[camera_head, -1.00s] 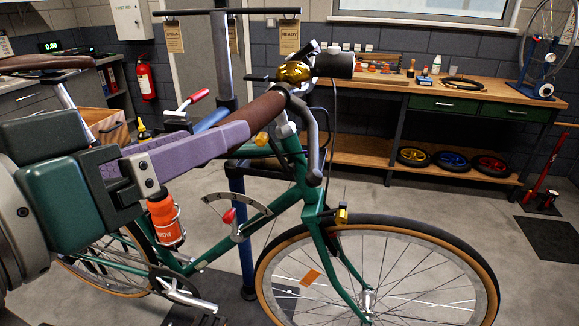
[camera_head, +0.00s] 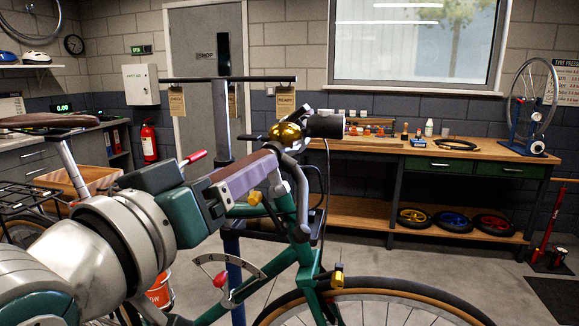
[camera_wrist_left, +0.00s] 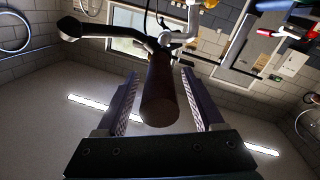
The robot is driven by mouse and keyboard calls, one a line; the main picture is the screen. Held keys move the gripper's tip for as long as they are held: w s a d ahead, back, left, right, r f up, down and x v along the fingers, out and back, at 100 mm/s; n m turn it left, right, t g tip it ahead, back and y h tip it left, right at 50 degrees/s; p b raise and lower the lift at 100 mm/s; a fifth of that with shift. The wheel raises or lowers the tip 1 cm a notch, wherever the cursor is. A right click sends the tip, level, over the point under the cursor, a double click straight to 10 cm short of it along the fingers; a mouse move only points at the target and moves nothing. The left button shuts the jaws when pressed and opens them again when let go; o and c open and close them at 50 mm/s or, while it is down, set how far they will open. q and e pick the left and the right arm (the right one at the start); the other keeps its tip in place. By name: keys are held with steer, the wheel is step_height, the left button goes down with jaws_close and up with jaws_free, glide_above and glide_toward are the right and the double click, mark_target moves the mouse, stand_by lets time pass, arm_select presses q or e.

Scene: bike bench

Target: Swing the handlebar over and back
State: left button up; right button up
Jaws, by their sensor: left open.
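The handlebar of the green bike (camera_head: 278,272) stands in the middle of the head view, with a gold bell (camera_head: 285,135) and a dark lamp (camera_head: 325,126) near its stem. Its brown grip points toward me and is largely hidden behind my left fingers. My left gripper (camera_head: 264,166) reaches in from the left and lies along this grip. In the left wrist view, the brown grip (camera_wrist_left: 159,92) stands between the two open fingers, with a gap showing on each side. My right gripper is not in view.
A wooden workbench (camera_head: 460,150) with tools stands behind at the right. A repair stand with a dark crossbar (camera_head: 228,79) rises behind the handlebar. The front wheel (camera_head: 375,283) is at the bottom right. A red fire extinguisher (camera_head: 149,143) stands at the back left.

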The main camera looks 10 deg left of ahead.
arm_select(q)
steer(key=shift+w+d, duration=0.1)
steer(key=shift+w, duration=0.15)
jaws_close()
stand_by(0.4)
steer(key=shift+r, duration=0.1)
stand_by(0.8)
